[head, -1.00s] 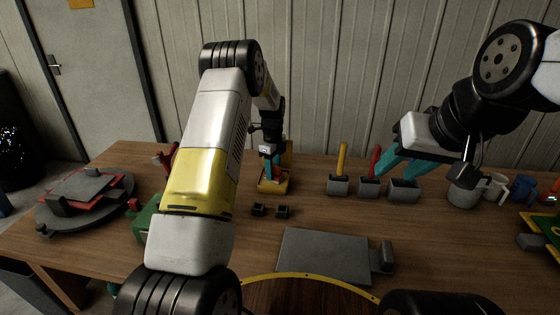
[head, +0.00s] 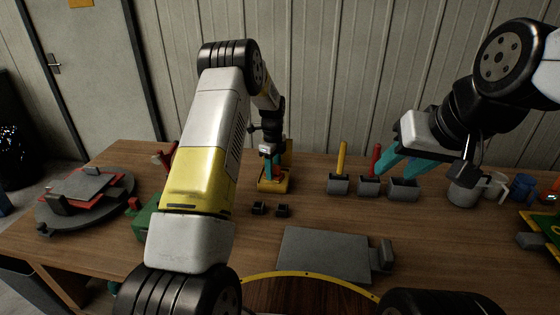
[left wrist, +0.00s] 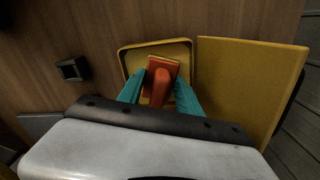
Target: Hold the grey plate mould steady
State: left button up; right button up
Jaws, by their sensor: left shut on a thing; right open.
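The grey plate mould (head: 325,254) lies flat on the wooden table at the front middle, with a small upright block at its right end. Neither gripper touches it. My left gripper (head: 271,175) is at the back of the table, well behind the plate. In the left wrist view its teal fingers (left wrist: 160,92) are shut on a red-orange handled tool (left wrist: 160,85) in a yellow tray (left wrist: 125,55). My right gripper (head: 400,168) is open and empty, above the grey bins at the back right.
Grey bins (head: 403,194) with a yellow and a red handle stand behind the plate. Two small black blocks (head: 259,208) lie left of it. A round grey stand (head: 120,203) with stacked plates is far left. Mugs (head: 495,188) and a green-yellow board (head: 545,228) are at right.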

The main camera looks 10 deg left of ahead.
pick_arm(q)
jog(key=shift+f, duration=0.1)
jog(key=shift+r, duration=3.55)
